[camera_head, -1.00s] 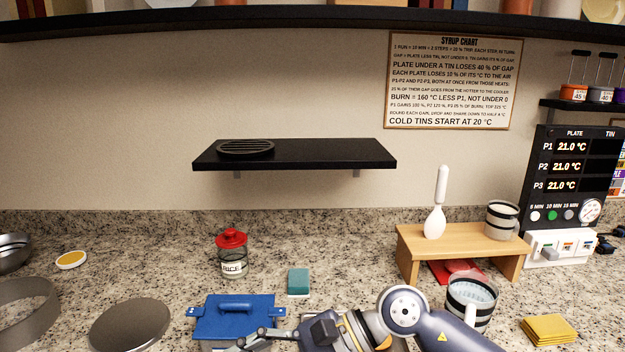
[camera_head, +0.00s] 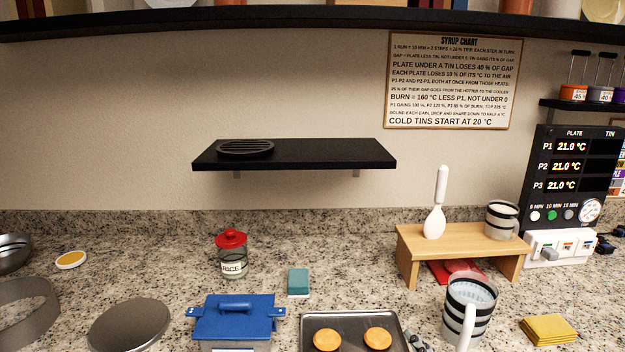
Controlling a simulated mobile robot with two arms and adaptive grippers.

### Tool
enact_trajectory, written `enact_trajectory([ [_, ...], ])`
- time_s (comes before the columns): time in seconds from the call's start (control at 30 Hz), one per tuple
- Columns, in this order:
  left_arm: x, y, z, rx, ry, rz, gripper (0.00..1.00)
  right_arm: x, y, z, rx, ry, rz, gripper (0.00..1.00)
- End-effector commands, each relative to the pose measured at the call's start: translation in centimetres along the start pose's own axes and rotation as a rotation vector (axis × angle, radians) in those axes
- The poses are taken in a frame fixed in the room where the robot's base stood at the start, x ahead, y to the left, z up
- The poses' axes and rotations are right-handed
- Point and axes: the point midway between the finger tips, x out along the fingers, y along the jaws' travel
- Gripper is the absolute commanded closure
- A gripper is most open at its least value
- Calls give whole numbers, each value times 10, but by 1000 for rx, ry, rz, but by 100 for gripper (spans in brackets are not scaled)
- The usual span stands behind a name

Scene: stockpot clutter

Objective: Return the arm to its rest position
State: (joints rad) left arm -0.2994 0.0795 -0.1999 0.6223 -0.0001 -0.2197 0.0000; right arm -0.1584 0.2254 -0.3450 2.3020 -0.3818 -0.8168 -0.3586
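Only a small grey part of my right gripper (camera_head: 418,343) shows, at the bottom edge between the baking tray and the striped jug. Its fingers are too cut off to tell whether they are open or shut. No held object is visible there. My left arm and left gripper are out of view.
A dark tray (camera_head: 348,318) with two round orange-brown pieces lies at the bottom middle. A blue-lidded pot (camera_head: 233,322) stands left of it, and a striped jug (camera_head: 470,303) right of it. A wooden stand (camera_head: 455,242) is behind the jug. A black shelf (camera_head: 320,155) hangs above.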

Motion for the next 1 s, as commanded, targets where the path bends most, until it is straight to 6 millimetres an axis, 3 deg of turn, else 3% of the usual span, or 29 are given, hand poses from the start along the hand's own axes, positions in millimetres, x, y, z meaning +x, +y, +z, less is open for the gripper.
enact_trajectory([
  [0.03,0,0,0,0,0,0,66,-14,-20,33,100,-112,-72,28],
  [0.1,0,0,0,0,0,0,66,-36,-47,72,227,-262,-161,28],
  [0.2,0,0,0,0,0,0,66,-72,-81,114,372,-449,-266,28],
  [0.4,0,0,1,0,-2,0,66,-147,-130,162,572,-751,-413,28],
  [0.57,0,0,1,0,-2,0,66,-207,-157,183,685,-960,-503,28],
  [0.87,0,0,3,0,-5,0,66,-169,-217,233,669,-977,-518,28],
  [1.0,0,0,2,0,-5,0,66,-158,-256,266,662,-996,-531,28],
])
